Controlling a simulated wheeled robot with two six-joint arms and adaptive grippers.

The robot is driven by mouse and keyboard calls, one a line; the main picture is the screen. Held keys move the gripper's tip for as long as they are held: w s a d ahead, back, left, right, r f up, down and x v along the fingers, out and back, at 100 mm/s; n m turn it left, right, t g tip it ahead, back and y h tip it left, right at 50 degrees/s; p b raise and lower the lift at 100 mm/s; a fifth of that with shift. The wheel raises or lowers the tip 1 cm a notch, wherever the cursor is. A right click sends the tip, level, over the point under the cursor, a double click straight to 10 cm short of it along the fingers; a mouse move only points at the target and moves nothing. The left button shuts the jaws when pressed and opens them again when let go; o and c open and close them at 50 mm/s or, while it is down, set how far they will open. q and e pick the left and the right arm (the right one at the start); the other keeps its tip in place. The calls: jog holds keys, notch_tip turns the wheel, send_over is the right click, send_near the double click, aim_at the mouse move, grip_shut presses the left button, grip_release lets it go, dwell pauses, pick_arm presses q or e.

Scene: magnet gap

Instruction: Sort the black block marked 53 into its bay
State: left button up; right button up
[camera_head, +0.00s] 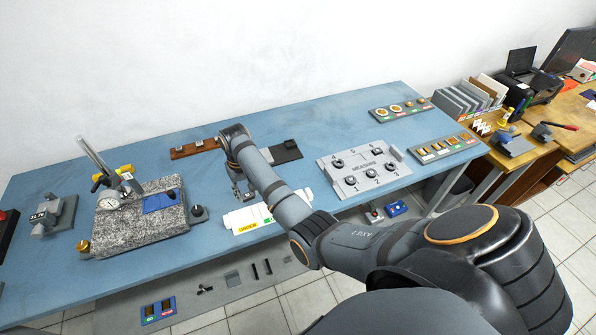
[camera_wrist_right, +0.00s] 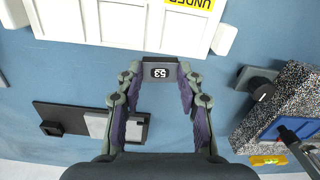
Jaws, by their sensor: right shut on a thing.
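The black block marked 53 (camera_wrist_right: 160,72) is between the fingertips of my right gripper (camera_wrist_right: 158,80), which is shut on it. Its number reads upside down in the right wrist view. The white tray with bays (camera_wrist_right: 100,18) lies just beyond the block, with a yellow UNDER label in sight. In the head view my right gripper (camera_head: 243,193) is over the blue table, at the back left of the white tray (camera_head: 237,217). The tray is partly hidden by my right arm, and its labels are small there. My left gripper is not in view.
A granite slab (camera_head: 125,235) with a dial gauge stand is left of the tray, with a dark knob (camera_head: 198,213) between. A dark tray (camera_head: 287,152) and a brown rack (camera_head: 182,152) lie behind. A grey gauge plate (camera_head: 388,185) is at right.

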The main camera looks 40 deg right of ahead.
jog(key=shift+m, duration=0.6)
jog(key=s+d, duration=0.1)
jog(key=d, duration=0.2)
jog(key=s+d, duration=0.1)
jog(key=d, duration=0.1)
jog(key=s+d, duration=0.1)
jog(key=d, duration=0.2)
jog(key=shift+s+d+f, duration=0.1)
jog(key=shift+d+f, duration=0.25)
jog(key=s+d, duration=0.1)
jog(key=d, duration=0.2)
jog(key=s+d, duration=0.1)
jog(key=shift+s+d+r, duration=0.5)
jog(key=shift+s+d, duration=0.05)
jog(key=shift+s, duration=0.05)
jog(key=shift+a, duration=0.2)
jog(key=shift+w, duration=0.1)
jog(key=shift+d+r+p, duration=0.1)
jog(key=shift+r+p, duration=0.1)
jog(key=shift+p, duration=0.25)
jog(key=shift+f, duration=0.35)
jog(key=shift+f+b, duration=0.95)
jog(key=shift+f, duration=1.6)
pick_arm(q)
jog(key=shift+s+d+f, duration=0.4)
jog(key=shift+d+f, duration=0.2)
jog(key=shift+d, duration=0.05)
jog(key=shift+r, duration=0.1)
pick_arm(e)
jog(key=shift+f, duration=0.25)
